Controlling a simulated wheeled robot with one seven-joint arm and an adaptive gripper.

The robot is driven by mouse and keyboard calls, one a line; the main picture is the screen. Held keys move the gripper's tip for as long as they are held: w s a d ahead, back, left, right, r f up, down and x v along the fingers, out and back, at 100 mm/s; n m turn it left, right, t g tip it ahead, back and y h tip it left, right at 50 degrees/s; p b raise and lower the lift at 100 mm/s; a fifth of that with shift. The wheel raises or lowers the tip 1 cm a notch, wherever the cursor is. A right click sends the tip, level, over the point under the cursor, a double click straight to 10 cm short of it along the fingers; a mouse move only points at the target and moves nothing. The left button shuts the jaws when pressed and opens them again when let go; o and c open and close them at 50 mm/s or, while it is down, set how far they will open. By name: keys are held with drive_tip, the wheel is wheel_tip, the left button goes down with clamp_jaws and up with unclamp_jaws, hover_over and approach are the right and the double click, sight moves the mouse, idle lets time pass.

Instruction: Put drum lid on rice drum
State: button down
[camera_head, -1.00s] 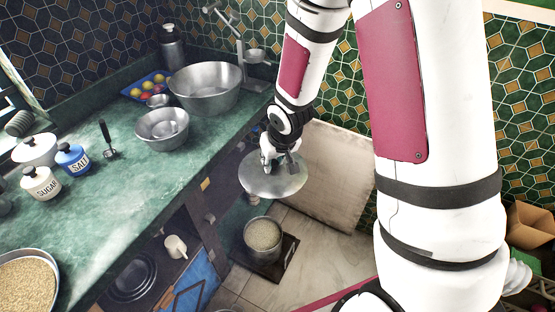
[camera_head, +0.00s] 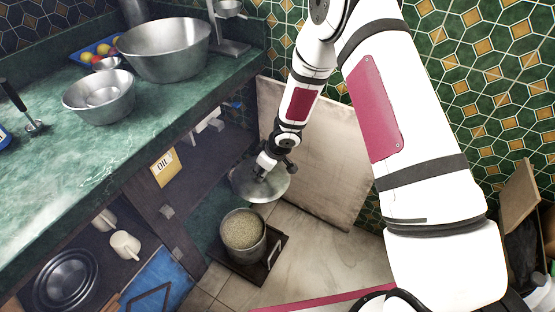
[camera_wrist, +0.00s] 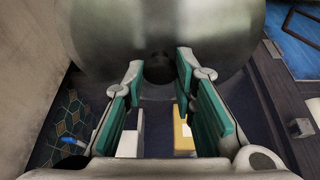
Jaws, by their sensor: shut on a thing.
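The drum lid (camera_head: 272,188) is a round grey metal disc, held tilted in the air in the head view. My gripper (camera_head: 263,170) is shut on it near its middle. In the wrist view the lid (camera_wrist: 215,40) fills the top, and my gripper's green-padded fingers (camera_wrist: 160,75) close around a dark knob on it. The rice drum (camera_head: 243,240) is an open metal pot filled with grain, standing low on a dark base (camera_head: 275,255) near the floor. The lid is above and slightly right of the drum, apart from it.
The green counter (camera_head: 80,160) is at the left, with large (camera_head: 165,50) and small (camera_head: 100,98) metal bowls. A pale board (camera_head: 320,160) leans behind the lid. A shelf under the counter holds a mug (camera_head: 125,244) and dark pans (camera_head: 65,280). Tiled floor (camera_head: 320,270) is free right of the drum.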

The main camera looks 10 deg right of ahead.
drive_tip(key=s+a+f+n+g+b, duration=0.1)
drive_tip(key=a+f+n+b, duration=0.2)
drive_tip(key=f, duration=0.9)
drive_tip(key=s+a+f+n+g+y+b, duration=0.1)
drive_tip(key=a+f+n+b, duration=0.2)
drive_tip(key=f, duration=0.9)
drive_tip(key=a+b, duration=0.3)
drive_tip(key=b, duration=0.1)
drive_tip(key=shift+s+a+n+g, duration=0.15)
drive_tip(key=shift+a+n+g, duration=0.05)
drive_tip(key=shift+n+g, duration=0.1)
drive_tip(key=shift+f, duration=0.1)
drive_tip(key=shift+f+b, duration=1.3)
drive_tip(key=shift+f, duration=0.5)
drive_tip(key=shift+f+b, duration=0.4)
drive_tip(key=shift+f, duration=0.2)
drive_tip(key=c, duration=1.2)
unclamp_jaws()
drive_tip(key=shift+c, duration=0.2)
